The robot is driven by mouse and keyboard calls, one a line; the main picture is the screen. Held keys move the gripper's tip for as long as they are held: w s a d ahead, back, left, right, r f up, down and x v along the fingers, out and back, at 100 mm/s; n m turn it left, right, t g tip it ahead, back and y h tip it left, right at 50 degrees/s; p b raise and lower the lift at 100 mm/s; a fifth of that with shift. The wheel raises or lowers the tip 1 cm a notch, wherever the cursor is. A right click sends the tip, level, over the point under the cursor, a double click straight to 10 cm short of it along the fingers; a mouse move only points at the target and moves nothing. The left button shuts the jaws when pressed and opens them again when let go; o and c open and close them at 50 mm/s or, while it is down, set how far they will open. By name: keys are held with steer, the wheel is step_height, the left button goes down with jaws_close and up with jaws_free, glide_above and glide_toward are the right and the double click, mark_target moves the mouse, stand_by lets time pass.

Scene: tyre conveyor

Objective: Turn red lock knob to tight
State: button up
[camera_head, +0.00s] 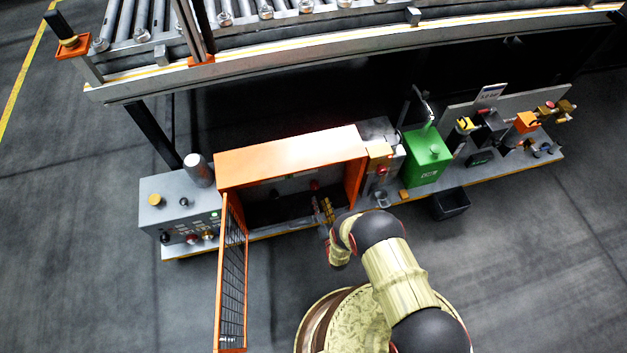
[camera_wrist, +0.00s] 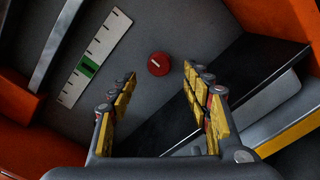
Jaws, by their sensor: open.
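The red lock knob (camera_wrist: 158,64) is a small round knob with a pale line on its top, on a grey panel in the wrist view. My gripper (camera_wrist: 158,80) is open, its yellow-padded fingers on either side below the knob, with the knob lying ahead between their tips and apart from them. In the head view my gripper (camera_head: 327,212) reaches into the front of the orange box (camera_head: 290,157). A red knob (camera_head: 314,185) shows inside the box there, small and dark.
A white scale with a green band (camera_wrist: 88,67) lies left of the knob. A dark plate (camera_wrist: 250,70) is close at the right. The orange mesh door (camera_head: 232,275) stands open. A grey control box (camera_head: 165,210) and green box (camera_head: 428,160) flank the orange box.

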mark_target(316, 188)
steer(key=shift+b+x, duration=1.3)
steer(key=shift+x, duration=2.65)
steer(key=c, duration=0.3)
steer(key=c, duration=0.8)
steer(key=shift+c, duration=0.3)
